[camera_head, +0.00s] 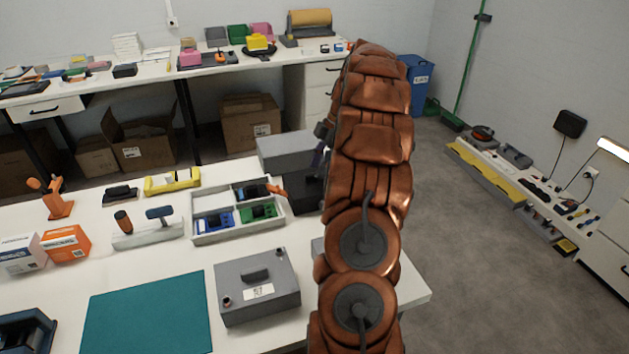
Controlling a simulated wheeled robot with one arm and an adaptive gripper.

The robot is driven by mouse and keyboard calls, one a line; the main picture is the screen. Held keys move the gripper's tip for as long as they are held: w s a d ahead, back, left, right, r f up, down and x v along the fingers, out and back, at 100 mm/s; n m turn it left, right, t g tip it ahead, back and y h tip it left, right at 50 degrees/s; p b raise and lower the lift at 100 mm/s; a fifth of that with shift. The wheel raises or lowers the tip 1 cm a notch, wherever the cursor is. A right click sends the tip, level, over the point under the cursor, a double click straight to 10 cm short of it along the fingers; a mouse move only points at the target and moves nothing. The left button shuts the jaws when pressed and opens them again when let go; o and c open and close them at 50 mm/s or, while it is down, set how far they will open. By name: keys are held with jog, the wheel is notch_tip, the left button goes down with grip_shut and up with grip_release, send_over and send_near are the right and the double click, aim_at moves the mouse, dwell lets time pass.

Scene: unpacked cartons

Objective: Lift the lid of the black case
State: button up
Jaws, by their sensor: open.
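A dark, nearly black box (308,194) stands at the back right of the near table, partly behind my arm. It may be the black case. A flat grey panel or box top (284,151) shows just above and behind it; I cannot tell whether the two are joined. My copper-coloured arm rises through the middle of the view and hides the right side of this box.
A grey box with a handle (290,274) and a teal mat (150,316) lie in front. A divided tray (240,236) with small items sits left of the dark box. Orange and white cartons (66,243) stand at left. Open floor (470,260) lies right of the table.

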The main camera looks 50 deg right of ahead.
aim_at(315, 179)
jog(key=shift+x, duration=1.05)
grip_shut()
